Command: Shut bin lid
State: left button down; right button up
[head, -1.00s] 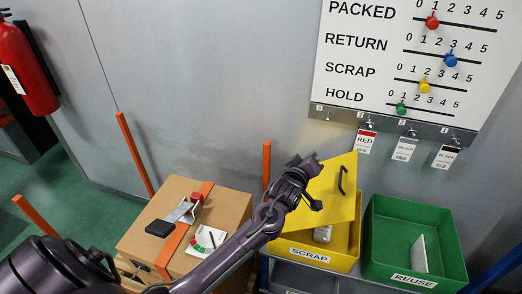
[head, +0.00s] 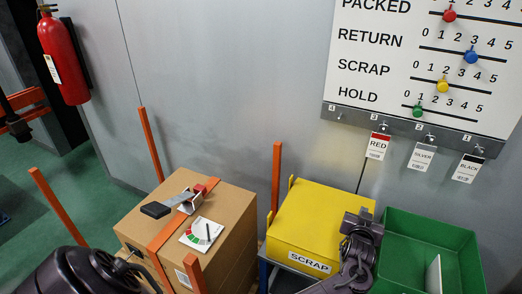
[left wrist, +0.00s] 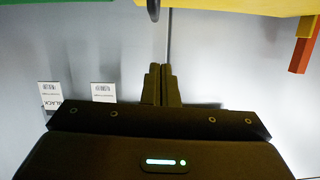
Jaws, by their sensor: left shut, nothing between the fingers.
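The yellow SCRAP bin (head: 283,258) stands at the lower middle of the head view. Its yellow lid (head: 318,212) lies down flat over the top, and the inside of the bin is hidden. My left gripper (head: 358,222) is shut and empty at the right edge of the lid, beside the green bin. I cannot tell whether it touches the lid. In the left wrist view its closed fingers (left wrist: 162,84) point toward a yellow edge (left wrist: 230,8) and a dark handle end (left wrist: 153,9). My right gripper is not in view.
The green bin (head: 433,232) stands open right of the yellow bin. A strapped cardboard box (head: 225,235) stands to the left, with orange posts (head: 276,175) near it. Tags (head: 421,157) hang from the board (head: 400,60) on the wall behind.

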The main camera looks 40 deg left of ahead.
pick_arm(q)
jog(key=f+b, duration=0.1)
jog(key=f, duration=0.1)
jog(key=d+f+b, duration=0.1)
jog(key=shift+w+d+f, duration=0.1)
jog(key=shift+w+f, duration=0.05)
jog(key=shift+f, duration=0.25)
jog(key=shift+d+f+b, duration=0.1)
jog(key=shift+f+b, duration=0.25)
jog(key=shift+f, duration=0.1)
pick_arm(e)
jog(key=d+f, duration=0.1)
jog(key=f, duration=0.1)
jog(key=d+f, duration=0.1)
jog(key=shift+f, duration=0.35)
pick_arm(q)
jog(key=shift+f, duration=0.2)
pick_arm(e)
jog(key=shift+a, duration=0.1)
